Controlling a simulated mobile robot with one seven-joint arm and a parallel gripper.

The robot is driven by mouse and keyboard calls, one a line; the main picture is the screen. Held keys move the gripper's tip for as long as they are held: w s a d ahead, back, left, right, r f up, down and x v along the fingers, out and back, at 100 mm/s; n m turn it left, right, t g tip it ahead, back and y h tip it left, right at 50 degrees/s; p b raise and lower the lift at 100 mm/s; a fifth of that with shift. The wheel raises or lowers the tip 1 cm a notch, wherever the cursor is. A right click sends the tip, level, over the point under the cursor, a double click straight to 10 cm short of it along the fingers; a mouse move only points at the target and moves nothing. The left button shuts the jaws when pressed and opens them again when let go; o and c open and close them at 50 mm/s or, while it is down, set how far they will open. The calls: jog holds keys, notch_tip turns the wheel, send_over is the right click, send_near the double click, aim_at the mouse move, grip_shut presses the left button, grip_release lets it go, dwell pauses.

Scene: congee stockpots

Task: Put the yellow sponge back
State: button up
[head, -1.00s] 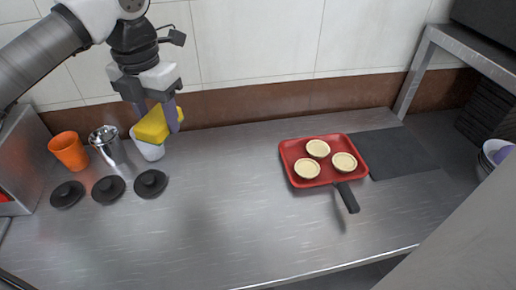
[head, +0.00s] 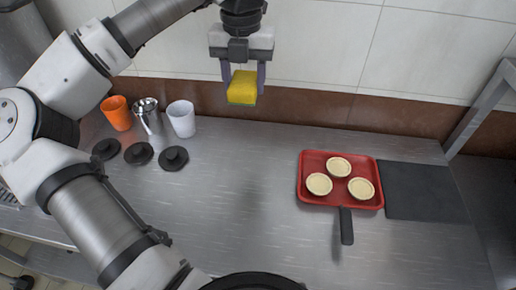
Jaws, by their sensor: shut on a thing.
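The yellow sponge (head: 243,86) has a thin green layer along its lower edge. My gripper (head: 243,78) is shut on it, with one finger on each side. It holds the sponge up in the air near the back wall, to the right of the cups. The sponge appears clear of the counter (head: 240,180). No sponge holder or marked place for it can be made out.
An orange cup (head: 117,113), a metal cup (head: 148,115) and a white cup (head: 181,119) stand at the back left, behind three black lids (head: 173,158). A red tray (head: 312,201) with three tart shells lies right, beside a dark mat (head: 420,192). The middle counter is clear.

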aim_at(247, 154)
notch_tip(247, 154, down, 19)
jog(key=p, duration=0.3)
jog(key=shift+f, duration=0.1)
jog(key=shift+f, duration=0.1)
jog(key=o, duration=0.9)
jog(key=shift+o, duration=0.2)
notch_tip(247, 154, up, 12)
jog(key=b, duration=0.2)
jog(key=shift+r, duration=0.2)
